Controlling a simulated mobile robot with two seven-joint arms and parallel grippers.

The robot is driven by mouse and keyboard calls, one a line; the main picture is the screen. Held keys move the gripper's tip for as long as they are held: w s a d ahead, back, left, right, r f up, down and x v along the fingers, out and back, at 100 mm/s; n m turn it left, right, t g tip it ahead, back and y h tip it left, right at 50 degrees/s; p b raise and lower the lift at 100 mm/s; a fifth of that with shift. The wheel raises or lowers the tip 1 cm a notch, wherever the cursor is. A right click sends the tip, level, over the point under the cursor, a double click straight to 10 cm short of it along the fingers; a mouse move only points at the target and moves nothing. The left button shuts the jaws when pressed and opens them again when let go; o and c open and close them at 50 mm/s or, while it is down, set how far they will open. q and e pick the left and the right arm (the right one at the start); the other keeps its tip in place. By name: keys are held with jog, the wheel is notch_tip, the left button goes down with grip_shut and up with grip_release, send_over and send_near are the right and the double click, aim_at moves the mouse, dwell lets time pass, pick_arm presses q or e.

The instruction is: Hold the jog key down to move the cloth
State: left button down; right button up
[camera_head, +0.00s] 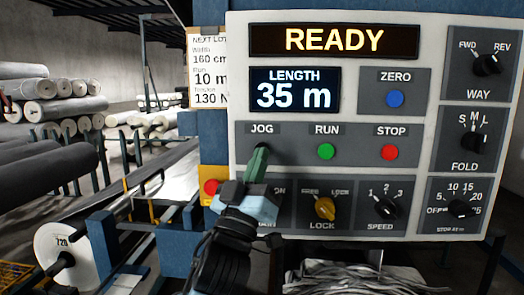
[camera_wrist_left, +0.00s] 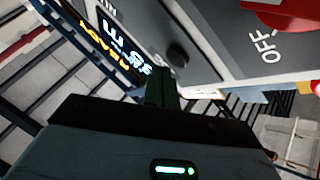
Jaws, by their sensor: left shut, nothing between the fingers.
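The control panel (camera_head: 350,130) fills the right of the head view. Its display (camera_head: 331,40) reads READY and the length display (camera_head: 294,90) reads 35 m. The dark jog key (camera_head: 262,146) sits under the JOG label, partly hidden by my left gripper (camera_head: 258,158). That gripper is shut and empty, its fingertips at the key's lower edge. In the left wrist view the round black key (camera_wrist_left: 178,55) shows just beyond the shut fingertips (camera_wrist_left: 160,75); I cannot tell whether they touch it. Grey folded cloth (camera_head: 350,279) lies below the panel.
Green run (camera_head: 325,152), red stop (camera_head: 390,152) and blue zero (camera_head: 395,98) buttons are nearby. A yellow lock knob (camera_head: 325,208) and a speed knob (camera_head: 385,209) sit below. A red button (camera_head: 211,187) is at the panel's left. Grey rolls (camera_head: 55,108) are stacked farther left.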

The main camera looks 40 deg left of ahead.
pick_arm(q)
jog(key=shift+w+a, duration=0.25)
jog(key=shift+w, duration=0.15)
dwell(0.4)
jog(key=shift+w+a, duration=0.1)
jog(key=shift+w, duration=0.05)
jog(key=shift+w+a, duration=0.1)
jog(key=shift+w, duration=0.05)
dwell(0.6)
dwell(2.5)
